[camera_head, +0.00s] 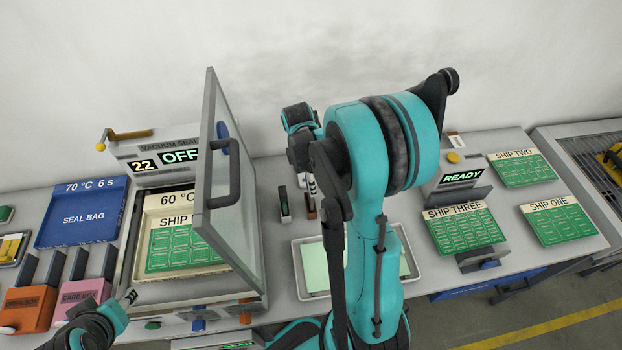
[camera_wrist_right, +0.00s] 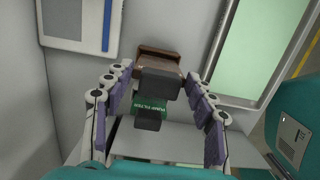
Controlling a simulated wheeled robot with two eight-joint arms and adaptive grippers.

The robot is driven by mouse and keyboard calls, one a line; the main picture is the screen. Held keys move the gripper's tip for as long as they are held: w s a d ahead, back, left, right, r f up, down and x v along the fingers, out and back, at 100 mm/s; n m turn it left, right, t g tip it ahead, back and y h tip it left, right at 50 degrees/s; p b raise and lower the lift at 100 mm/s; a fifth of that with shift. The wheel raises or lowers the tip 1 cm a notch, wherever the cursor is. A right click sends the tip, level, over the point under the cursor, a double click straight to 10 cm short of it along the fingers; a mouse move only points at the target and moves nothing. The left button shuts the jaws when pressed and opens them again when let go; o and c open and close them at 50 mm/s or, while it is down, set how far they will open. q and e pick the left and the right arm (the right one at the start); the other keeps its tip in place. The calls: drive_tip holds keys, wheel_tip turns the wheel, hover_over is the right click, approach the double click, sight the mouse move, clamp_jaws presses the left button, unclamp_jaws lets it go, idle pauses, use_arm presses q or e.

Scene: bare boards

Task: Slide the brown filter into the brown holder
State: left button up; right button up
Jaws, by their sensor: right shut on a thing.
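My right gripper (camera_wrist_right: 158,72) is shut on the brown filter, with its purple-padded fingers at either side. A dark grey block (camera_wrist_right: 160,84) shows between the fingers, against a brown body (camera_wrist_right: 158,60). I cannot clearly tell where filter ends and brown holder begins. In the head view a small brown piece (camera_head: 311,213) stands below the right gripper (camera_head: 310,190), partly hidden by it. A green piece labelled pump filter (camera_wrist_right: 150,106) is close by, with a dark block on it. My left gripper (camera_head: 129,298) shows only partly at the lower left; its opening is unclear.
The vacuum sealer (camera_head: 165,155) stands left with its framed lid (camera_head: 238,190) raised near my right arm. Green ship panels (camera_head: 466,232) stand farther right.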

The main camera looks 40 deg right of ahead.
drive_tip(key=shift+f+b, duration=1.8)
drive_tip(key=shift+f, duration=0.35)
drive_tip(key=o, duration=1.2)
drive_tip(key=shift+o, duration=0.2)
wheel_tip(320, 180, up, 12)
drive_tip(key=a, duration=0.1)
drive_tip(key=shift+w+a, duration=0.2)
drive_tip(key=shift+w, duration=0.15)
